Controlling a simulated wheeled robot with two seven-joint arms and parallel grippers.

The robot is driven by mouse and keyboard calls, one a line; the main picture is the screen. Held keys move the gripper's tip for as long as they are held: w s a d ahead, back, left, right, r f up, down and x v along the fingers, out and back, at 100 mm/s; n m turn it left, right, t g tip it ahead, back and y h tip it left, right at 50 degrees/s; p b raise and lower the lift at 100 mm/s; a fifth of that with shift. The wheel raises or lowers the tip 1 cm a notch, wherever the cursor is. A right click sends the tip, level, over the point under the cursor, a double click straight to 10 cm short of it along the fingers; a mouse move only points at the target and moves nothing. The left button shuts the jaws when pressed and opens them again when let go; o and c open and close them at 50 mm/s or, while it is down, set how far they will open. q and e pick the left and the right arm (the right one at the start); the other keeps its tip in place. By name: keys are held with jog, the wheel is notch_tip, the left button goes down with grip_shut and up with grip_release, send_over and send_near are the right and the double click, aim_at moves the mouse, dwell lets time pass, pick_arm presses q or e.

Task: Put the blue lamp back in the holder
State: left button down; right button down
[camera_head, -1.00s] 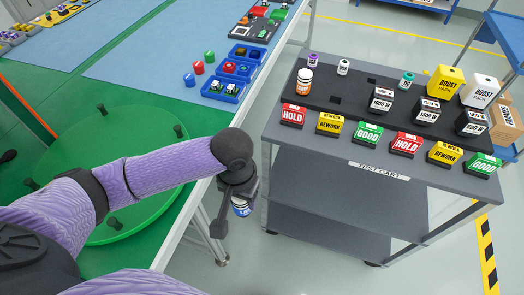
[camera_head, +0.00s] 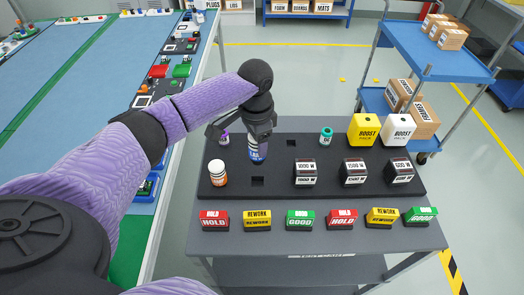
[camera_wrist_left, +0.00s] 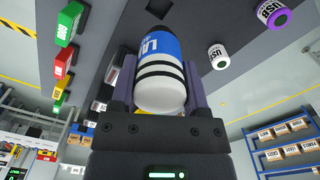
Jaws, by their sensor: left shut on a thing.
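The blue lamp (camera_head: 256,152), blue and white with "LA" lettering, hangs roughly upright in my left gripper (camera_head: 250,130), over the black holder (camera_head: 325,185) on the test cart. In the left wrist view the lamp (camera_wrist_left: 160,85) sits between the two fingers, its white end with black bands towards the camera. The gripper is shut on it. The holder has an empty square hole (camera_head: 257,181) in front of the lamp and another (camera_head: 291,142) to its right. I cannot tell whether the lamp's lower end touches the holder. My right gripper is not in view.
An orange-and-white bottle (camera_head: 217,174) and a purple-topped USB piece (camera_head: 223,138) stand left of the lamp. A white USB piece (camera_wrist_left: 218,57) shows in the wrist view. A teal piece (camera_head: 326,136), dark weights (camera_head: 305,172) and boost packs (camera_head: 363,130) stand right. Sign blocks (camera_head: 300,219) line the front.

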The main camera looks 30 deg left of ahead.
aim_at(257, 163)
pick_arm(q)
jog(key=shift+s+f+b, duration=0.15)
jog(key=shift+f+b, duration=0.2)
jog(key=shift+b, duration=0.1)
notch_tip(257, 163, down, 5)
jog(key=b, duration=0.5)
jog(key=shift+s+b, duration=0.1)
jog(key=shift+b, duration=0.2)
jog(key=shift+f, duration=0.95)
jog(key=shift+f+b, duration=0.45)
jog(key=shift+f, duration=0.8)
grip_release()
